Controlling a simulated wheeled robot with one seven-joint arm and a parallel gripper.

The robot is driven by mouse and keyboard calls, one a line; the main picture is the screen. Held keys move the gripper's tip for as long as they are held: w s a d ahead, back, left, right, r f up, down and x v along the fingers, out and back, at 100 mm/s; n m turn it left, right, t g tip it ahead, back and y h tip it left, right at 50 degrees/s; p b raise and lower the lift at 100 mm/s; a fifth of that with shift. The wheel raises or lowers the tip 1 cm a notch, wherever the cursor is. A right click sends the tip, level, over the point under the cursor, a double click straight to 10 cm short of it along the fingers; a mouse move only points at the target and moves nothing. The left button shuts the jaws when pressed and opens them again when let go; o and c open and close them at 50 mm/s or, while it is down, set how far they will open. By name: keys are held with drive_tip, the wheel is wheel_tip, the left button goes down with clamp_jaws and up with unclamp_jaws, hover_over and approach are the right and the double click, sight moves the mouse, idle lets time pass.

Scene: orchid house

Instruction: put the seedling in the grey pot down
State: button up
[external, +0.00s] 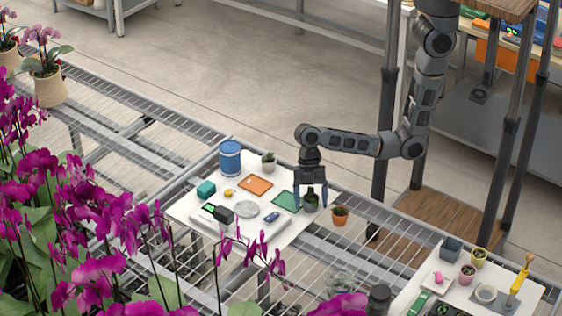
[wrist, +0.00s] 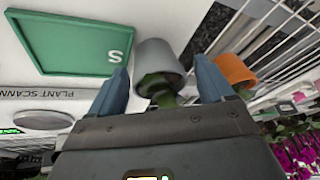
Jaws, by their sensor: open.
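The grey pot (external: 311,207) with the green seedling stands at the right end of the white board, just right of the green tray (external: 286,201). My gripper (external: 311,203) points down over it, open, with a finger on each side. In the wrist view the grey pot (wrist: 163,57) lies between the blue fingertips, with gaps visible on both sides. Its green seedling (wrist: 157,86) is partly hidden by the gripper body. The green tray (wrist: 75,45), marked S, is empty and beside the pot.
An orange pot (external: 340,215) with a plant stands close on the right, beside the right finger. An orange tray (external: 256,188), a blue drum (external: 230,158), a white pot (external: 268,162) and a scanner (external: 224,214) share the board (external: 184,208). Purple orchids fill the lower left.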

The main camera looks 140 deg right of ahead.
drive_tip(key=p+v, duration=0.6)
drive_tip(key=v, duration=0.6)
drive_tip(key=shift+r, duration=0.15)
drive_tip(key=shift+a, duration=0.1)
